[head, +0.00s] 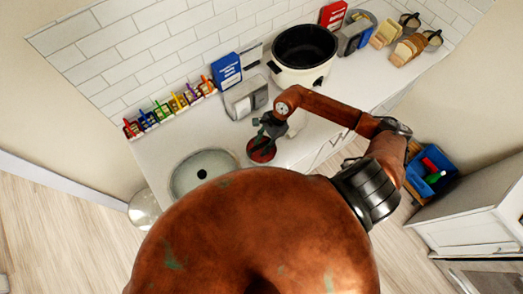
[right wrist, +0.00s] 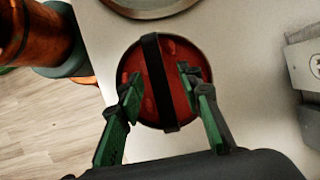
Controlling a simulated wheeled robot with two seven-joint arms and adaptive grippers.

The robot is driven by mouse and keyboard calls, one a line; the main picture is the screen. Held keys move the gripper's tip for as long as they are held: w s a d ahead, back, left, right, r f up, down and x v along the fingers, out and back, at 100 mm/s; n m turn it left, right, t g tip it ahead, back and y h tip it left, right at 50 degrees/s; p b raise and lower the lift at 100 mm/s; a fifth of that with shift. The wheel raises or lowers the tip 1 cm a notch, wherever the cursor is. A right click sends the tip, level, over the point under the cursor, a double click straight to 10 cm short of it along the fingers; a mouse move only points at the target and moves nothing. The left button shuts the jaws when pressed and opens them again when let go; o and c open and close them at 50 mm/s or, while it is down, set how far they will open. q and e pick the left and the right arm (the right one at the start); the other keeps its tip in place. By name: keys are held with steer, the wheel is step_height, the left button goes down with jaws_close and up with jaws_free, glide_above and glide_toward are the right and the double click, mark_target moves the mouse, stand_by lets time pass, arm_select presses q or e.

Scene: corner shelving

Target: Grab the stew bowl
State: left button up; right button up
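My right gripper (head: 268,130) is over the bowl. In the right wrist view its green fingers (right wrist: 162,80) are spread, one on each side of the band, with gaps to it. Their exact height over the bowl is unclear. My left gripper is not in view.
A grey toaster (head: 245,98), a blue box (head: 226,71) and a large black-and-cream pot (head: 303,53) stand behind. Small colourful jars (head: 170,106) line the wall. Bare counter (head: 300,150) lies right of the bowl.

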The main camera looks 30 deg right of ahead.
steer(key=shift+c, duration=0.2)
jaws_close()
stand_by(0.6)
